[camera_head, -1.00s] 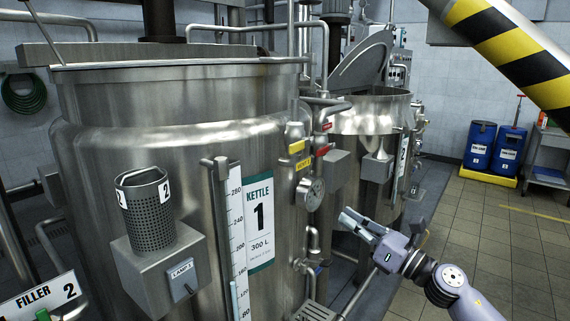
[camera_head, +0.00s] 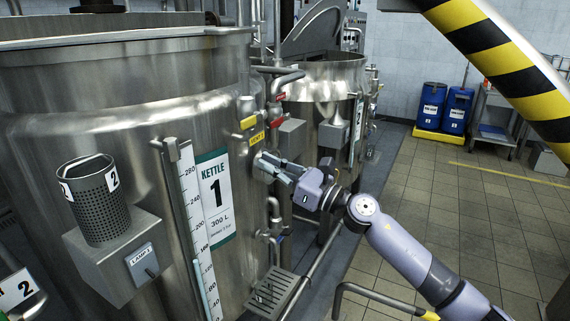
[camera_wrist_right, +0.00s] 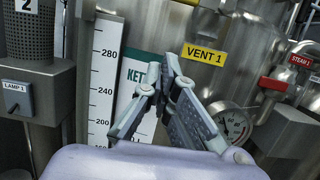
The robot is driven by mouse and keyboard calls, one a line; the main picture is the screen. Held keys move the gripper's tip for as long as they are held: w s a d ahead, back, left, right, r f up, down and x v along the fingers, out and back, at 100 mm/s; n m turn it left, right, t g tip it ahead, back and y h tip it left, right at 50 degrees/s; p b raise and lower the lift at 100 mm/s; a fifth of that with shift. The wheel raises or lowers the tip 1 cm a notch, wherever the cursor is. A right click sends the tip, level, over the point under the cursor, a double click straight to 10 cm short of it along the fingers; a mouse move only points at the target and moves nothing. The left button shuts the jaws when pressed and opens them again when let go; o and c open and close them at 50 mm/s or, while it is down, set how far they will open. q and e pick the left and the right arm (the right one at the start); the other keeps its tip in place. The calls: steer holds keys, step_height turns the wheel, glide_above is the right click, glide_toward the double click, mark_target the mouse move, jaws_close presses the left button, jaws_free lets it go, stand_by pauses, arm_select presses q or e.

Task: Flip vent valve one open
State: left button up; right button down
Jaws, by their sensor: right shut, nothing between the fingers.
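Vent valve one (camera_head: 248,122) is a small fitting with a yellow handle high on the side of kettle 1 (camera_head: 120,130). Its yellow VENT 1 label (camera_head: 256,138) sits just below it and also shows in the right wrist view (camera_wrist_right: 204,53). My right gripper (camera_head: 266,165) is shut and empty, just below the label in the head view and apart from the valve. In the right wrist view its fingertips (camera_wrist_right: 161,70) are together, left of and below the label. The valve handle is not clearly seen there. My left gripper is not in view.
A round gauge (camera_wrist_right: 232,124) is close to the right of my fingers. A red-handled STEAM 1 valve (camera_wrist_right: 272,84) is further right. The level scale (camera_head: 192,215) and the lamp box (camera_head: 115,255) are on the left. Open floor (camera_head: 440,230) lies to the right.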

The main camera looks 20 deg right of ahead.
mark_target(254, 120)
steer(key=w+r+p, duration=0.1)
steer(key=a+r+p, duration=0.1)
steer(key=r, duration=0.1)
steer(key=w+a+r+p, duration=0.1)
steer(key=shift+w+r, duration=0.3)
steer(key=shift+r, duration=0.1)
steer(key=shift+p, duration=0.3)
